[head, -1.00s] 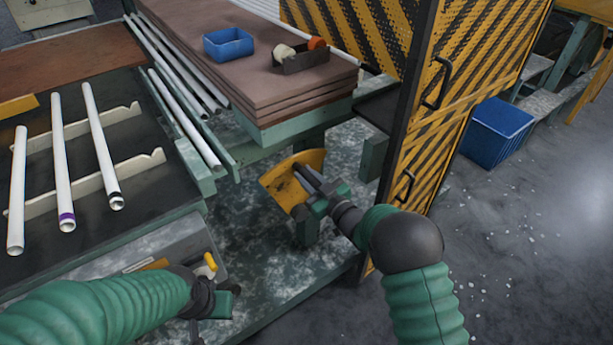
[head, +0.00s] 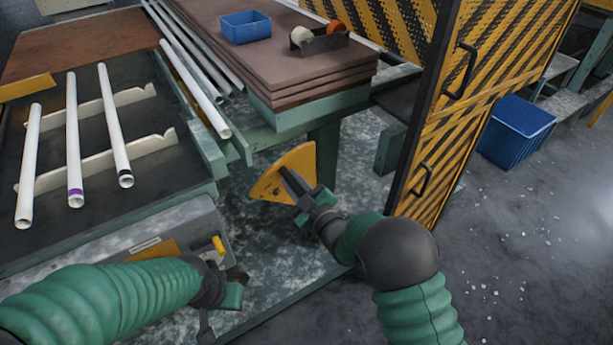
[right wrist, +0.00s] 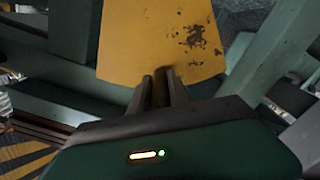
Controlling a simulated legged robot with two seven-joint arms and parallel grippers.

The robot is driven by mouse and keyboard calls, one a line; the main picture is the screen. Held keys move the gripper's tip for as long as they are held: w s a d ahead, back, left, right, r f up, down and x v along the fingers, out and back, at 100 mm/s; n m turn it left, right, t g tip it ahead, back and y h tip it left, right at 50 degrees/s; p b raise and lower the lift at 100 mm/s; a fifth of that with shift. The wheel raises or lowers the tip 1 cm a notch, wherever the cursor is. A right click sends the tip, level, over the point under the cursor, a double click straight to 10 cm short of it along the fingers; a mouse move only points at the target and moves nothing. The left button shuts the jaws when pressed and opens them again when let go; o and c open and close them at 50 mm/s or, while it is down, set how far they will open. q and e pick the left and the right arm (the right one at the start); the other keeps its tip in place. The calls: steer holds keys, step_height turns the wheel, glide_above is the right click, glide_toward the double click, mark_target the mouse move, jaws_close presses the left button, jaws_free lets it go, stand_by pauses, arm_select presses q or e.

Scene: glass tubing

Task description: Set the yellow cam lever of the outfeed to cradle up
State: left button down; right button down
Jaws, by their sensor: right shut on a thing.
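The yellow cam lever (head: 285,172) is a worn, fan-shaped plate low beside the bench leg, in the middle of the head view. It fills the top middle of the right wrist view (right wrist: 160,40), with chipped paint. My right gripper (head: 290,185) reaches it from the lower right. Its fingers (right wrist: 160,88) are shut on a narrow dark brown part at the plate's lower edge. The fingers hide much of that grip. My left gripper (head: 225,296) is low at the left, apart from this lever; its jaws are unclear.
White tubes (head: 74,140) lie on notched cream cradles (head: 90,165) at left. A grey box (head: 185,232) with a small yellow handle (head: 218,245) is near my left gripper. A striped yellow-black gate (head: 470,110) stands close right of my right arm. Stacked brown boards (head: 270,60) are behind.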

steer(key=shift+s+a+f+b, duration=0.4)
steer(key=shift+s+a+f, duration=0.3)
steer(key=shift+a, duration=0.15)
steer(key=shift+s+a+f+b, duration=0.35)
steer(key=shift+s+a+f, duration=0.2)
steer(key=shift+a+f, duration=0.25)
steer(key=shift+r, duration=0.1)
steer(key=c, duration=1.3)
jaws_free()
steer(key=shift+o, duration=0.2)
steer(key=shift+s+d, duration=0.15)
steer(key=shift+s, duration=0.05)
steer(key=p+v, duration=0.2)
steer(key=v, duration=1.4)
steer(key=shift+s, duration=0.1)
